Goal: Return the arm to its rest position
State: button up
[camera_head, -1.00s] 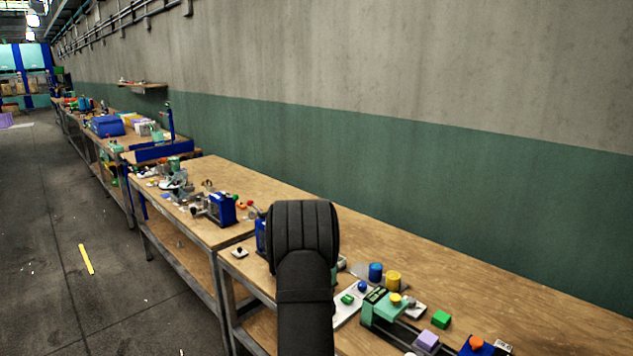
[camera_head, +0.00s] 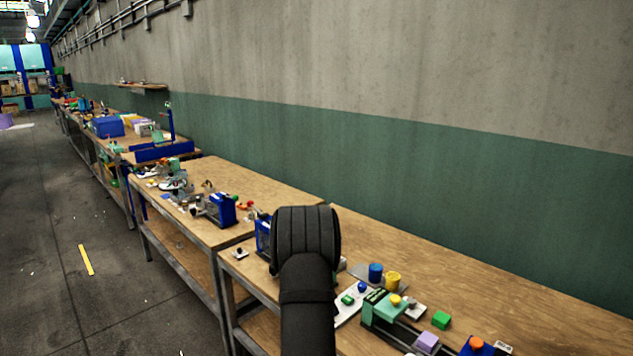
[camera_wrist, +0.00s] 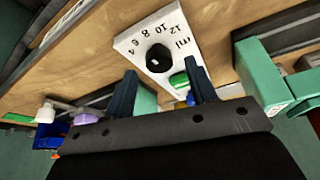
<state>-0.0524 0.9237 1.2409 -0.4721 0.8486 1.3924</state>
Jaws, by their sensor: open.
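My gripper (camera_wrist: 163,92) shows in the wrist view with its two dark fingers apart and nothing between them. Beyond the fingers lies a white panel (camera_wrist: 135,41) with a black knob and printed numbers. A green button (camera_wrist: 179,80) on that panel shows close to the right finger. In the head view my dark arm stands in the lower middle over the near workbench, and the gripper itself is hidden there. The white panel (camera_head: 347,310) lies just right of my arm.
The near workbench (camera_head: 470,255) carries a green press (camera_head: 385,308), a blue cylinder (camera_head: 375,272), a yellow cylinder (camera_head: 393,281) and a green block (camera_head: 440,319). A blue device (camera_head: 263,238) stands left of my arm. The wall (camera_head: 450,150) runs behind. The bench's back strip is clear.

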jog(key=v, duration=1.5)
jog(key=x, duration=1.7)
jog(key=shift+f, duration=0.15)
jog(key=shift+s+r+n, duration=0.1)
jog(key=shift+r+n, duration=0.15)
jog(key=shift+n, duration=0.65)
jog(key=n+y, duration=0.1)
jog(key=n, duration=0.1)
jog(key=n+t, duration=0.1)
jog(key=n, duration=0.1)
jog(key=shift+d+t+y, duration=0.1)
jog(key=shift+t+y, duration=0.2)
jog(key=shift+y, duration=0.1)
jog(key=v, duration=1.3)
jog(key=x, duration=1.3)
jog(key=shift+s, duration=0.1)
jog(key=shift+f, duration=0.1)
jog(key=shift+m+h, duration=0.3)
jog(key=shift+m, duration=0.6)
